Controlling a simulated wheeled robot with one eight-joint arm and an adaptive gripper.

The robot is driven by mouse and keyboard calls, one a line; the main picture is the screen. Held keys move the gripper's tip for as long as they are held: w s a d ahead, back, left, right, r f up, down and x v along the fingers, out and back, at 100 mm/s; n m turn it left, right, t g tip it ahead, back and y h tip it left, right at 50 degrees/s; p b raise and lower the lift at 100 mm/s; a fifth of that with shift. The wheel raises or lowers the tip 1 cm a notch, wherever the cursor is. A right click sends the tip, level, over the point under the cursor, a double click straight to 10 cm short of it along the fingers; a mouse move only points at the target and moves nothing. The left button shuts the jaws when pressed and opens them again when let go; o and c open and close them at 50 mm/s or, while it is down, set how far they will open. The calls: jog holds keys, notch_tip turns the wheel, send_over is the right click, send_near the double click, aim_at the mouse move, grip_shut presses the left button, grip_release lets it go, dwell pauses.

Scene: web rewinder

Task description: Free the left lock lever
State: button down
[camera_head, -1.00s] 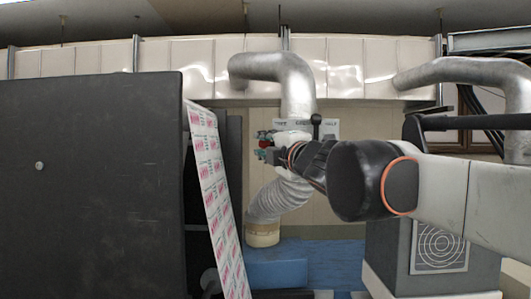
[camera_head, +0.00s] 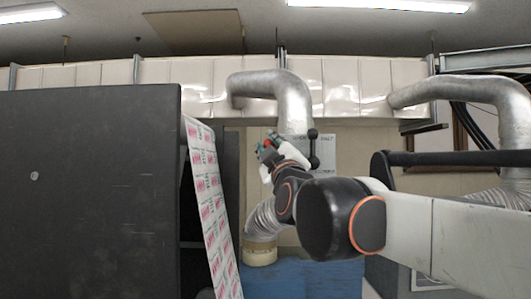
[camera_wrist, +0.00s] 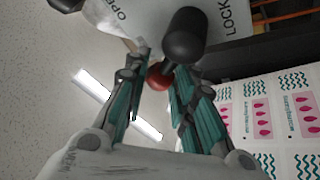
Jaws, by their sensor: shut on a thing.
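My gripper (camera_wrist: 163,74) has teal-sided fingers closed around a red ball knob (camera_wrist: 160,76), seen between the fingertips in the wrist view. A black rounded handle end (camera_wrist: 184,35) stands close by, overlapping the right fingertip. Behind it is a pale plate (camera_wrist: 218,12) marked OPEN and LOCK. In the head view my gripper (camera_head: 268,150) points up and left, left of the plate (camera_head: 326,150) and of a black ball-ended lever (camera_head: 313,134). The rod joining the red knob to its mount is hidden, so I cannot tell the lever's exact angle.
A large dark panel (camera_head: 90,195) fills the left, with a printed web (camera_head: 207,190) slanting down beside it. A silver duct (camera_head: 290,100) hangs just above the gripper, and a ribbed hose (camera_head: 262,222) stands below. Another duct (camera_head: 500,100) is at right.

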jog(key=shift+d+r+m+h, duration=0.1)
jog(key=shift+d+m+h, duration=0.05)
jog(key=shift+m+h, duration=0.55)
jog(key=shift+m, duration=0.3)
jog(key=c, duration=1.3)
grip_release()
jog(key=shift+c, duration=0.2)
jog(key=v, duration=1.2)
jog(key=shift+f, duration=0.2)
jog(key=shift+w, duration=0.1)
